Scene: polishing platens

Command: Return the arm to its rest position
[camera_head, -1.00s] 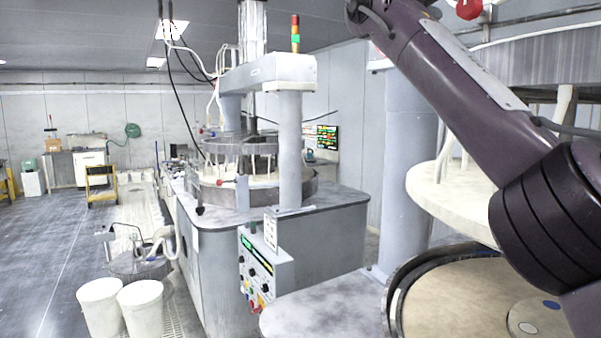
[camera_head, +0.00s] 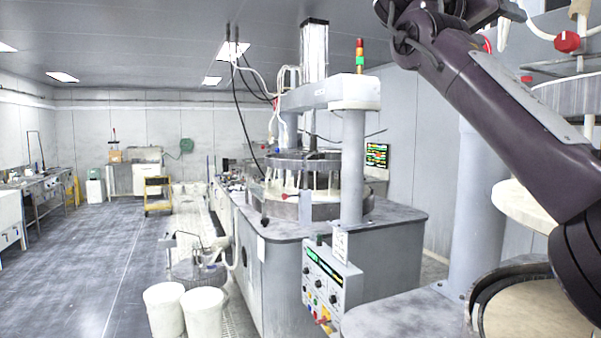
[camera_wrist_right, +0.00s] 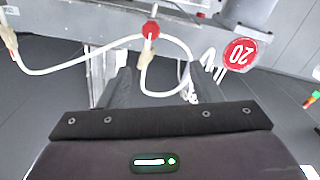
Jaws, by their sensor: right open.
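My right arm (camera_head: 510,105) is dark purple. It rises from the lower right of the head view to the top edge, beside the polishing machine at the right. Its wrist is at the top edge and the fingertips cannot be made out there. In the right wrist view my right gripper (camera_wrist_right: 163,88) has its two dark fingers apart, with nothing held between them. Behind the fingers are white hoses, a red knob (camera_wrist_right: 150,30) and a red disc marked 20 (camera_wrist_right: 240,54). My left gripper is not in view.
A near polishing platen (camera_head: 535,312) lies under my right arm at the lower right. A second polishing machine (camera_head: 352,165) with a control box (camera_head: 322,285) stands mid-picture. Two white buckets (camera_head: 163,309) stand left of it. A yellow cart (camera_head: 157,194) is farther back. The floor at left is clear.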

